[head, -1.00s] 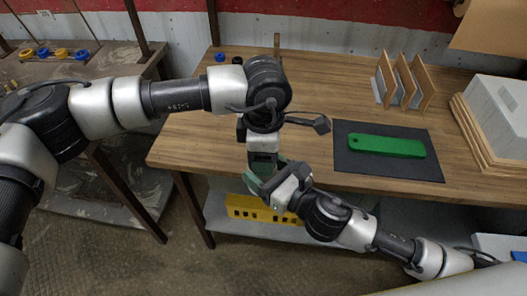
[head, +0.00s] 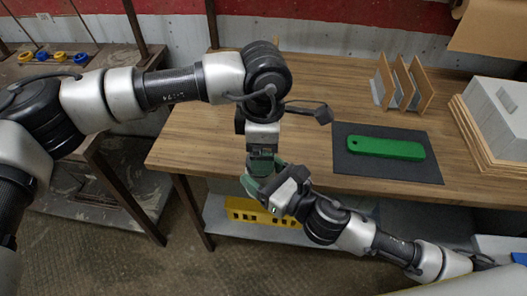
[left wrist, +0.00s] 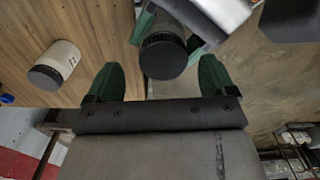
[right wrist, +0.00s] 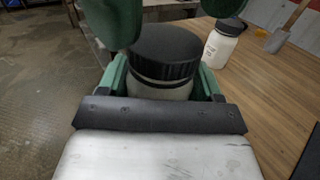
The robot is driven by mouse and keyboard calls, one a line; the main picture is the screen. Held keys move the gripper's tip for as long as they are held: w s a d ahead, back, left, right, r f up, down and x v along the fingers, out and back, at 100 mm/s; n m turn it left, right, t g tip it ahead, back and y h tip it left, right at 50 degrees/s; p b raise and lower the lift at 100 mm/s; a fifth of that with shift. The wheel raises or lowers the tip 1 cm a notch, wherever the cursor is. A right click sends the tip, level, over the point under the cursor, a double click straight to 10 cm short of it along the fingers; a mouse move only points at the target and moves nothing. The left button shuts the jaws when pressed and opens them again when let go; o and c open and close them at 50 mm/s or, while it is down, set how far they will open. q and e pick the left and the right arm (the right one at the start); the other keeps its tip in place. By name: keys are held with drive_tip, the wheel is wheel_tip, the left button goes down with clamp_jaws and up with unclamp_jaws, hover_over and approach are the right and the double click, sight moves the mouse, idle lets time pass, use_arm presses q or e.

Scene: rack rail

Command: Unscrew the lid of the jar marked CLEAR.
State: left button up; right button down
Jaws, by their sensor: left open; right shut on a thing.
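A jar with a ribbed black lid (right wrist: 165,55) and pale body (right wrist: 158,90) is upright between the fingers of my right gripper (right wrist: 163,76), which is shut on it. No label shows on its visible side. My left gripper (left wrist: 158,62) is open, its green fingers apart and the held jar's black lid (left wrist: 163,56) in line between them. In the right wrist view, its fingertips hang above the lid. In the head view the two grippers meet in front of the table, hiding the jar. A second white jar (right wrist: 219,47), black-lidded, stands on the table; its label is unreadable.
The wooden table (head: 300,145) holds a dark mat (head: 385,172) with a green bar (head: 386,148), an upright divider rack (head: 403,82) and a white box (head: 500,115) on boards. A yellow crate (head: 250,212) sits below.

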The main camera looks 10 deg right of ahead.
use_arm(q)
drive_tip(key=shift+r, duration=0.95)
drive_tip(key=shift+c, duration=0.5)
drive_tip(key=shift+r, duration=0.1)
drive_tip(key=m, duration=0.2)
drive_tip(key=r+m, duration=0.1)
drive_tip(key=m, duration=0.1)
drive_tip(key=r+m, duration=0.1)
drive_tip(key=m, duration=0.1)
drive_tip(key=shift+a, duration=0.2)
drive_tip(key=m, duration=0.2)
drive_tip(key=r+m, duration=0.1)
drive_tip(key=m, duration=0.1)
drive_tip(key=shift+s+a, duration=0.1)
drive_tip(key=shift+s, duration=0.05)
drive_tip(key=shift+f, duration=3.9)
drive_tip(key=c, duration=0.9)
drive_tip(key=shift+r, duration=0.2)
